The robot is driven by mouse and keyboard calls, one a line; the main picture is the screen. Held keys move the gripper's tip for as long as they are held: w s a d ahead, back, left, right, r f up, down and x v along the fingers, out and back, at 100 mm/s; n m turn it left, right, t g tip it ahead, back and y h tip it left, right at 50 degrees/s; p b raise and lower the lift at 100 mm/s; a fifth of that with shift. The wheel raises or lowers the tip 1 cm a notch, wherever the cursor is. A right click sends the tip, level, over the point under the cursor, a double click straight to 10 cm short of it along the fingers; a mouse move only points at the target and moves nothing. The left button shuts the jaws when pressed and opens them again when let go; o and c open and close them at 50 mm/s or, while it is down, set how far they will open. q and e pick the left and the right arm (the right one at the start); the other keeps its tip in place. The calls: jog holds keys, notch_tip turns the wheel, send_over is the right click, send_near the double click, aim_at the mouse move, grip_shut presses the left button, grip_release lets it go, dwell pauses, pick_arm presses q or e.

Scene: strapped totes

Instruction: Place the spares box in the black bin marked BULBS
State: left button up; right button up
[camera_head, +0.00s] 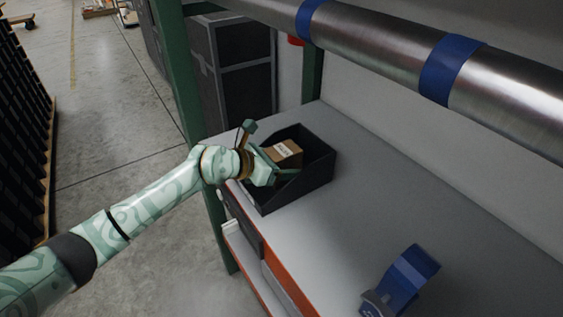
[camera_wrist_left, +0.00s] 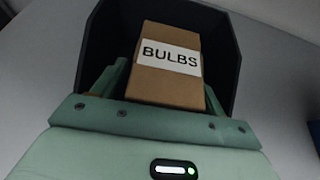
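The spares box is a small brown carton (camera_head: 285,148) with a white label. In the left wrist view this carton (camera_wrist_left: 170,88) bears the word BULBS on its label. The carton is inside the walls of the open black bin (camera_head: 318,173); the bin also shows around it in the left wrist view (camera_wrist_left: 222,62). No marking on the bin itself is visible. My left gripper (camera_head: 277,166) reaches over the bin's near left side, its fingers (camera_wrist_left: 168,92) shut on the carton's two sides. Whether the carton touches the bin floor is hidden. My right gripper is not in view.
The bin stands at the far left end of the grey tabletop (camera_head: 400,210). A blue object (camera_head: 405,278) is at the front right. A metal pipe with blue bands (camera_head: 385,52) runs above. A green post (camera_head: 178,75) stands left of the bin. The table's middle is clear.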

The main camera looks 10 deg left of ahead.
pick_arm(q)
jog(key=shift+r, duration=0.3)
jog(key=p+v, duration=0.3)
jog(key=v, duration=0.9)
jog(key=shift+f, duration=0.15)
dwell(0.7)
